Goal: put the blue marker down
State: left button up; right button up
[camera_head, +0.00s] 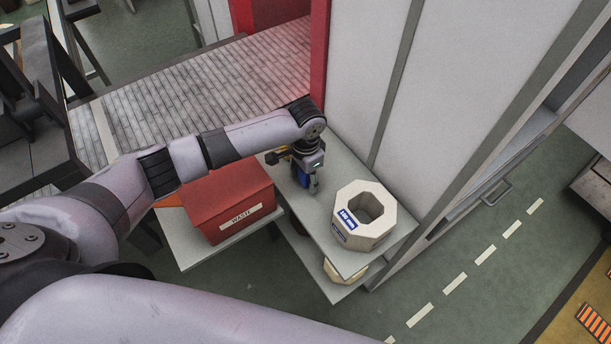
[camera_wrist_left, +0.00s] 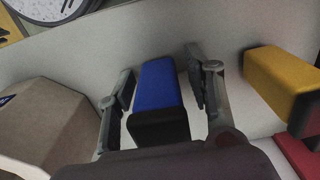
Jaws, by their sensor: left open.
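The blue marker (camera_wrist_left: 157,88), a blue block-like body with a black end, lies between the two fingers of my left gripper (camera_wrist_left: 161,64) in the left wrist view. The fingers are open, one on each side, with a visible gap at least on the right. The marker seems to rest on the pale shelf top (camera_head: 340,165). In the head view my left gripper (camera_head: 308,184) is low over that shelf, and a bit of the blue marker (camera_head: 301,177) shows beside it. My right gripper is not in view.
A yellow marker-like block (camera_wrist_left: 281,80) with a black end lies right of my gripper in the wrist view, near a red thing (camera_wrist_left: 297,152). An octagonal beige block (camera_head: 347,199) stands on the shelf's near end. A red waste box (camera_head: 220,200) is on the left.

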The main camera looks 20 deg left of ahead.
pick_arm(q)
jog(key=shift+r, duration=0.1)
notch_tip(320, 180, up, 12)
jog(key=shift+r+b, duration=0.1)
jog(key=shift+b, duration=0.45)
